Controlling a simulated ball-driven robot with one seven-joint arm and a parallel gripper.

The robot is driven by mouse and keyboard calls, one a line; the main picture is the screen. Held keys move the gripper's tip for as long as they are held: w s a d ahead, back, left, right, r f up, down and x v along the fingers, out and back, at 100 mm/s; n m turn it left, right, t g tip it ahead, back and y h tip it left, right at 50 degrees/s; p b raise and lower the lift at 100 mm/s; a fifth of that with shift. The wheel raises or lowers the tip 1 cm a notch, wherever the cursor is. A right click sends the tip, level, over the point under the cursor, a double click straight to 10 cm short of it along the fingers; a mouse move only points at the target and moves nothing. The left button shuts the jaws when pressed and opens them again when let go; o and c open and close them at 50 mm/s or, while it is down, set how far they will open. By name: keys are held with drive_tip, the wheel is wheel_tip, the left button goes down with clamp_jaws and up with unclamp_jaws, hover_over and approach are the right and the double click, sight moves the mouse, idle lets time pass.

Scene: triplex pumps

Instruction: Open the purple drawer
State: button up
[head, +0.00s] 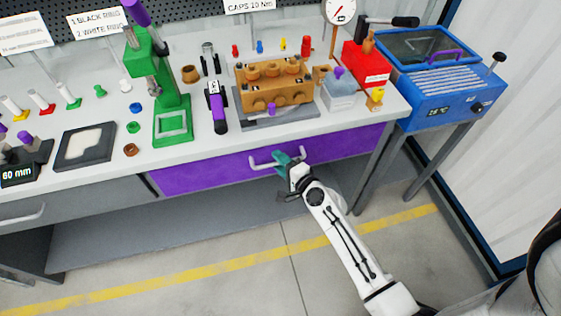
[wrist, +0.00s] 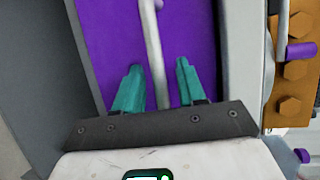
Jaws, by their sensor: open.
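The purple drawer (head: 215,174) is set under the workbench top in the head view, and its front looks flush with the bench. A pale bar handle (head: 262,162) is fixed across its front. My gripper (head: 283,157) is at the right part of this handle. In the wrist view, the purple drawer front (wrist: 192,30) fills the middle, and the handle (wrist: 154,50) runs between the two teal fingers of my gripper (wrist: 158,85). The fingers are open, one on each side of the bar, with gaps visible. Whether the fingertips touch the drawer front is unclear.
A grey drawer (head: 80,198) with its own handle is to the left. The bench top (head: 225,145) carries a green press (head: 172,95), a brown pump block (head: 272,85) and small parts. A blue heated bath (head: 440,85) stands at right. The floor before the drawer is clear.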

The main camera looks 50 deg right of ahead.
drive_tip(key=shift+c, duration=0.2)
clamp_jaws()
idle(0.5)
